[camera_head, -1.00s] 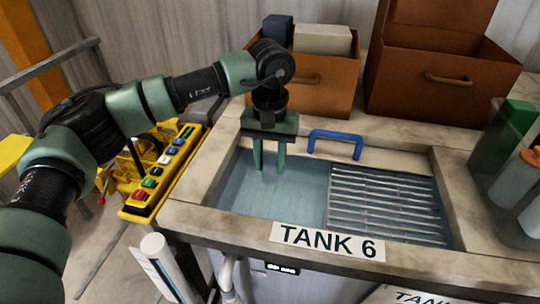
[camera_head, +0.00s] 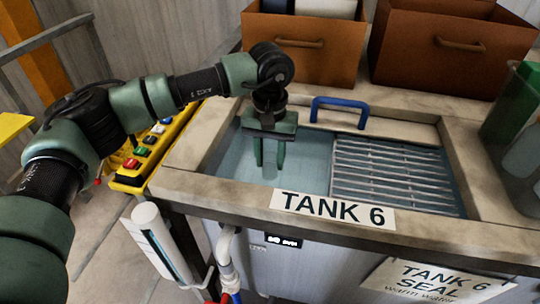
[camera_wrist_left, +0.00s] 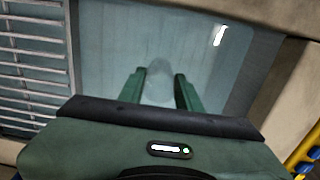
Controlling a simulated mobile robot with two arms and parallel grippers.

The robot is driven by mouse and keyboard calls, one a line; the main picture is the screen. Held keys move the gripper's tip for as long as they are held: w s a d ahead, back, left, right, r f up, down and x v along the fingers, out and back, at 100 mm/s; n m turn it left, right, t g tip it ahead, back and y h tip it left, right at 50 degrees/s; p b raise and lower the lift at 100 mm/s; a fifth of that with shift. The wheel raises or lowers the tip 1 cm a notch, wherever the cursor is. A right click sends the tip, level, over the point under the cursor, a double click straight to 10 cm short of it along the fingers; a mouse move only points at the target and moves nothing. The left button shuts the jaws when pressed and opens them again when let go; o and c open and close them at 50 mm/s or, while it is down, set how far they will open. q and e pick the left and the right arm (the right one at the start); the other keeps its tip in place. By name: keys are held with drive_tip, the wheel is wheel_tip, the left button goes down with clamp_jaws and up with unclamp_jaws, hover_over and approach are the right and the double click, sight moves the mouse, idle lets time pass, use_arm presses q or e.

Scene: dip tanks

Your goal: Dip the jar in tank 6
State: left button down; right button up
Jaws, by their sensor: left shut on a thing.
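Tank 6 (camera_head: 205,186) is an open basin of pale blue liquid in a stone-coloured counter, with a "TANK 6" label (camera_head: 332,211) on its front rim. My left gripper (camera_head: 270,160) points down over the tank's open left part. It is shut on a clear, pale jar (camera_head: 270,171); the jar also shows between the green fingers in the left wrist view (camera_wrist_left: 158,85). The jar is faint against the liquid, and I cannot tell how far it is below the surface. My right gripper is not in view.
A slatted metal grating (camera_head: 392,178) fills the tank's right part. A blue handle (camera_head: 338,103) stands at the back rim. Two brown boxes (camera_head: 305,60) sit behind. A yellow button panel (camera_head: 140,160) is at left, and a green container (camera_head: 512,105) is at right.

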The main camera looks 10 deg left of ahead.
use_arm(q)
drive_tip(key=shift+f+b, duration=5.2)
drive_tip(key=shift+f, duration=1.4)
wheel_tip(320, 180, up, 19)
drive_tip(key=p, duration=0.9)
drive_tip(key=shift+f+p, duration=0.15)
drive_tip(key=shift+p, duration=0.2)
